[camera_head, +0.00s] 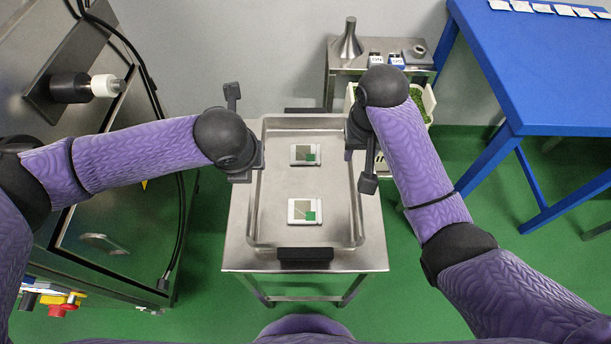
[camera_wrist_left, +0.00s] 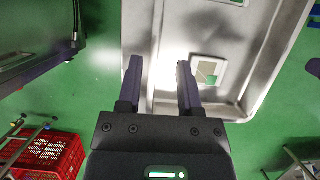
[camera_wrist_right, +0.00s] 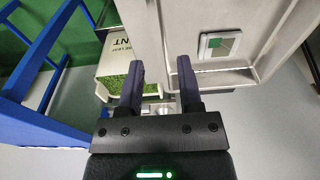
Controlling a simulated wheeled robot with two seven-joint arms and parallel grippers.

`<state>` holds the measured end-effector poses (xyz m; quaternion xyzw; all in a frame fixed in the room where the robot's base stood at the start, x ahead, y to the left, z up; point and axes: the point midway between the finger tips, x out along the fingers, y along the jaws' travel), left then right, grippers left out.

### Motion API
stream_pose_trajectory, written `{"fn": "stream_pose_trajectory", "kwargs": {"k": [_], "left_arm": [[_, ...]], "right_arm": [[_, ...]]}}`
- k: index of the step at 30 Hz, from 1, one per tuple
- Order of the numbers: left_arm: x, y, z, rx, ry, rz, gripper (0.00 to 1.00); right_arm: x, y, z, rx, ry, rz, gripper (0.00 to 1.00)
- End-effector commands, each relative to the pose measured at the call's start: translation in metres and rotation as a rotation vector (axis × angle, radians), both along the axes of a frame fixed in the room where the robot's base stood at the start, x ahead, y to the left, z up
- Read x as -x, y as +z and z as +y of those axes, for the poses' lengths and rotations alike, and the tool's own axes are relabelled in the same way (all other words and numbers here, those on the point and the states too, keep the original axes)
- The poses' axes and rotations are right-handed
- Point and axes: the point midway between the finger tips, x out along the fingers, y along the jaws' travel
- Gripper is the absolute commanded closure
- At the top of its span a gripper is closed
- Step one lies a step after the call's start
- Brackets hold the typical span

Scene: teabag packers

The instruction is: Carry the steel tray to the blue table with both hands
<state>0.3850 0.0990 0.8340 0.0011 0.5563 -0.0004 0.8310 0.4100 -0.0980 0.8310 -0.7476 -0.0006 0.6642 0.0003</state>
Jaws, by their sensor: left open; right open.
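The steel tray (camera_head: 335,232) lies flat on a steel stand (camera_head: 237,247) in the middle of the head view. It has black handles at its near end (camera_head: 305,254) and far end. Two white and green packets, one near (camera_head: 304,211) and one far (camera_head: 304,154), lie in it. My left gripper (camera_wrist_left: 159,66) is open at the tray's left wall, which shows between its fingers. My right gripper (camera_wrist_right: 160,64) is open at the right wall, which shows between its fingers. Contact cannot be told. The blue table (camera_head: 530,75) stands at the right.
A steel side table (camera_head: 345,66) with a funnel (camera_head: 350,40) stands behind, with a white bin of green leaves (camera_head: 428,104) beside my right wrist. A steel machine (camera_head: 85,215) is at the left. A red crate (camera_wrist_left: 62,152) shows below. Several packets (camera_head: 540,8) lie on the blue table.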

Motion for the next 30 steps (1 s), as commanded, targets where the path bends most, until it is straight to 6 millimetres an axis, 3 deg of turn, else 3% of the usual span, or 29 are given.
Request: {"fn": "stream_pose_trajectory", "kwargs": {"k": [15, 28, 30], "left_arm": [[-0.032, -0.079, 0.0, 0.0, 0.003, 0.001, 0.54], [-0.037, -0.088, 0.0, 0.002, 0.001, -0.001, 0.54], [-0.036, -0.088, 0.0, 0.002, 0.001, -0.001, 0.69]], "right_arm": [[-0.01, -0.084, 0.0, 0.002, 0.0, 0.001, 0.54], [-0.011, -0.094, 0.0, 0.002, 0.001, -0.003, 0.54], [-0.011, -0.094, 0.0, 0.002, 0.001, -0.003, 0.69]]}}
